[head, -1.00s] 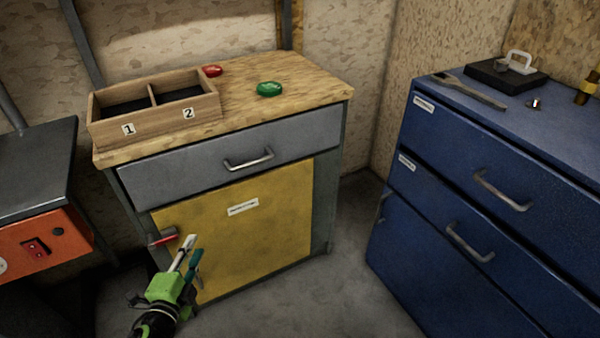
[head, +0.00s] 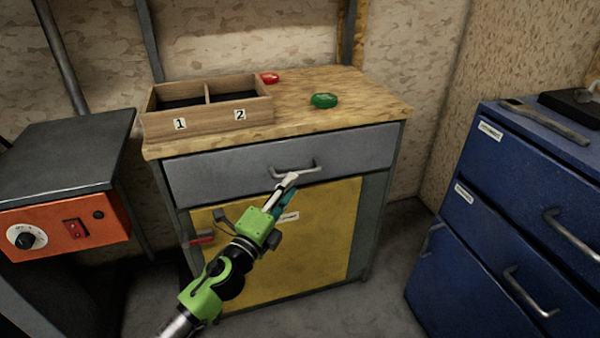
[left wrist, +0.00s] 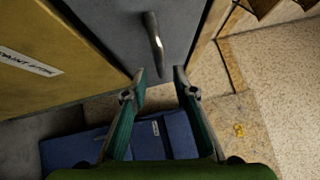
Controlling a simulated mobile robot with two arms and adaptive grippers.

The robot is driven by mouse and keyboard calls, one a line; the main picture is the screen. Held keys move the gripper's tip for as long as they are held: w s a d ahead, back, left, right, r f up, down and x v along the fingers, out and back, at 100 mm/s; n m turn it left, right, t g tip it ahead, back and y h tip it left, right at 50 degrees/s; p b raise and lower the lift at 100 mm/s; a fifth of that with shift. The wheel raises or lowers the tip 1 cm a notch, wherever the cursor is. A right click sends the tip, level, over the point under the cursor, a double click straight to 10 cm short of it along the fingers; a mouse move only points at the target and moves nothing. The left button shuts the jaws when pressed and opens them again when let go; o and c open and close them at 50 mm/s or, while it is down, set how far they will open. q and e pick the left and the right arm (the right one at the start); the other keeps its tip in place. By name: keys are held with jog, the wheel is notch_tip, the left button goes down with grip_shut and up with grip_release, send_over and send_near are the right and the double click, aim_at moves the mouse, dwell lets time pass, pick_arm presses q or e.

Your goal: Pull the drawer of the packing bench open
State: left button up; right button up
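The packing bench's grey drawer (head: 225,172) sits flush under the wooden top (head: 350,95), shut. Its silver bar handle (head: 313,167) is in the middle of the front. My left gripper (head: 287,186) is just in front of and below the handle, its tips overlapping the handle's left part in the head view. In the left wrist view the gripper (left wrist: 160,77) is open and empty. The handle (left wrist: 154,32) lies ahead, roughly in line with the gap between the fingers, and appears apart from them. My right gripper is not in view.
A yellow door (head: 320,235) is below the drawer. A two-compartment wooden box (head: 208,115), a green object (head: 324,100) and a red one (head: 269,78) are on top. A blue drawer cabinet (head: 500,215) stands right; an orange-fronted unit (head: 65,228) stands left.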

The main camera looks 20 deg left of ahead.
aim_at(300, 173)
pick_arm(q)
jog(key=x, duration=0.6)
grip_shut()
